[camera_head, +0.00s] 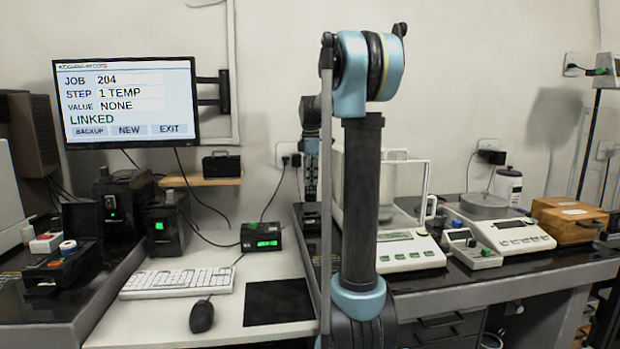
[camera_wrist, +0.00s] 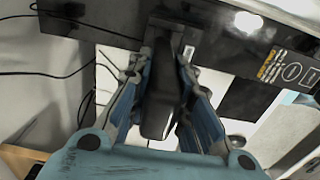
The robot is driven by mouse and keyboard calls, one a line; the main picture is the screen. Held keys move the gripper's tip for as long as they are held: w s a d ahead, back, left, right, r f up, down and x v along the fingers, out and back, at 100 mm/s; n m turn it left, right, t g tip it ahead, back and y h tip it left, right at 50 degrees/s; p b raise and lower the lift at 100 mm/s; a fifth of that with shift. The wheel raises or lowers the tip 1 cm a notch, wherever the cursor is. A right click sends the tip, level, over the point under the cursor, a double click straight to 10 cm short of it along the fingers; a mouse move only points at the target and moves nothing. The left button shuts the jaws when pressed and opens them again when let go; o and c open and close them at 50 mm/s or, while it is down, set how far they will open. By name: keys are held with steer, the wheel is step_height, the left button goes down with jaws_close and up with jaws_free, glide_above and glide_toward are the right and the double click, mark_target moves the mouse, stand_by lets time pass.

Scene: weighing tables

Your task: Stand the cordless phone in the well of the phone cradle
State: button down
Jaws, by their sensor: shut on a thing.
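My gripper (camera_wrist: 158,78) has its two blue fingers closed on the dark cordless phone (camera_wrist: 156,112) in the wrist view. The phone is long and narrow and lies between the fingers, pointing away from the camera. Beyond the fingertips is a dark block with a grey edge (camera_wrist: 188,52), partly covered by the phone; it may be the phone cradle, but I cannot tell. I cannot see whether phone and block touch, and no well shows. In the head view my gripper (camera_head: 311,165) is small and partly hidden behind my arm, above the black bench.
A glass-walled balance (camera_head: 408,253) stands right of my arm, with another scale (camera_head: 510,236) and a wooden box (camera_head: 568,218) further right. A black mat (camera_head: 279,302) lies in front.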

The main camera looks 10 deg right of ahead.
mark_target(311, 194)
steer(key=shift+f, duration=2.2)
steer(key=shift+f, duration=1.4)
stand_by(1.4)
steer(key=c, duration=0.8)
jaws_free()
steer(key=shift+r, duration=0.1)
steer(key=shift+s+r, duration=0.1)
steer(key=shift+r, duration=3.6)
